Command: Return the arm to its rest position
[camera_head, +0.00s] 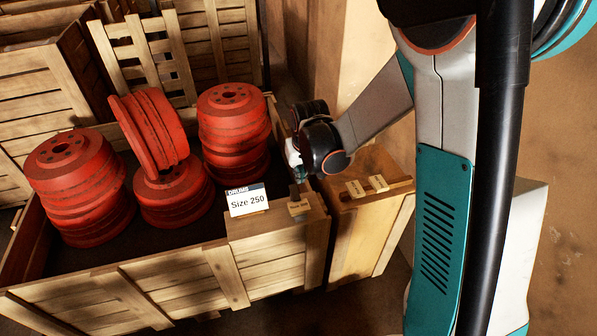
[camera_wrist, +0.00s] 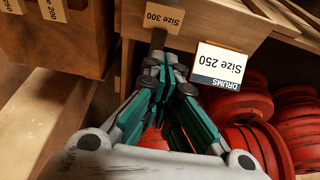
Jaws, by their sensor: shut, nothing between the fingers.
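My arm reaches down from the upper right in the head view. My gripper (camera_head: 297,188) is low over the front right corner of the wooden drum crate (camera_head: 180,283), just right of the white "DRUMS Size 250" sign (camera_head: 248,200). In the wrist view my gripper (camera_wrist: 158,52) is shut and empty, its fingers together. Its tips are close to the small "Size 300" tag (camera_wrist: 164,17); I cannot tell whether they touch. The sign also shows in the wrist view (camera_wrist: 220,66), to the right of the fingers.
The crate holds red drums in a left stack (camera_head: 78,185), a middle stack with one tilted drum (camera_head: 150,130), and a rear right stack (camera_head: 233,125). A wooden box with small tags (camera_head: 365,225) stands right of the crate. More wooden crates (camera_head: 40,90) stand behind.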

